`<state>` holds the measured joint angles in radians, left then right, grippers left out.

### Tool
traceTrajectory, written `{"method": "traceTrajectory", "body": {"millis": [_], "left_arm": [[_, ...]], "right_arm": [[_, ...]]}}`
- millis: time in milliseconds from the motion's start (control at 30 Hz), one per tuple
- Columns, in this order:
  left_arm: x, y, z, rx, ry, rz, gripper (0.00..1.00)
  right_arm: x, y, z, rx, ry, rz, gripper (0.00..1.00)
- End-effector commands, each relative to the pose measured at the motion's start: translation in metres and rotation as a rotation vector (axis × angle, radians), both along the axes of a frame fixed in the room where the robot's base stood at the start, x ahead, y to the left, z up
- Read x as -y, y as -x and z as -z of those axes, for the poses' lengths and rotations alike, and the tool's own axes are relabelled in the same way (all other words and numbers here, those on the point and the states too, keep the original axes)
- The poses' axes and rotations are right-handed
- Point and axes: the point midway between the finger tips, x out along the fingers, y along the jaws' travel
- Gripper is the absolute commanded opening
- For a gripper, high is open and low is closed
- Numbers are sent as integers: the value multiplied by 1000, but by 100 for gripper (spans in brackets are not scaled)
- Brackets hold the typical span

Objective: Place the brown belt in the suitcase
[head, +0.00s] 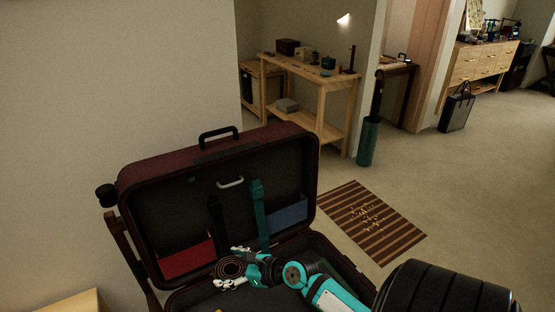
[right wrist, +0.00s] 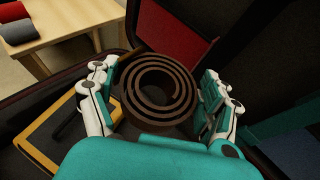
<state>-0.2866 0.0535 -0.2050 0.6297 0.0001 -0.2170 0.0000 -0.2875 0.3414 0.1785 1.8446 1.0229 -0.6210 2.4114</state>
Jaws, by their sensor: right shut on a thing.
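The brown belt (head: 231,268) is coiled in a flat spiral. It also shows in the right wrist view (right wrist: 158,97), where my right gripper (right wrist: 160,84) has a finger on each side of the coil and is shut on it. In the head view my right gripper (head: 232,267) holds the belt over the left part of the open suitcase (head: 220,156), in front of the raised lid. The lower half of the suitcase is largely hidden by my arm. My left gripper is not in view.
The lid has a red pocket (head: 187,262), a blue pocket (head: 287,215) and a teal strap (head: 259,215). A yellow item (right wrist: 50,140) lies left of the belt in the wrist view. A wooden table (right wrist: 70,35) holds red and grey rolls. A striped mat (head: 370,220) lies beyond.

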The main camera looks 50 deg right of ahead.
Motion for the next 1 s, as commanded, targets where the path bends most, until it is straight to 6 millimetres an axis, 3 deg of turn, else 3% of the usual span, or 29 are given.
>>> {"method": "traceTrajectory", "body": {"millis": [100,200,300,467,733,1000], "left_arm": [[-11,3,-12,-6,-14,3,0],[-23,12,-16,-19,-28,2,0],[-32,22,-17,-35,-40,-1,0],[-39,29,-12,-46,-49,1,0],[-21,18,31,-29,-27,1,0],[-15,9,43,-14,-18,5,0]], "right_arm": [[29,4,54,-13,-17,211,44],[43,14,90,-12,-13,329,44],[50,24,112,-10,-5,393,44],[52,28,128,-5,-3,420,44],[53,29,178,-4,0,422,44],[52,29,192,-5,-3,423,44]]}}
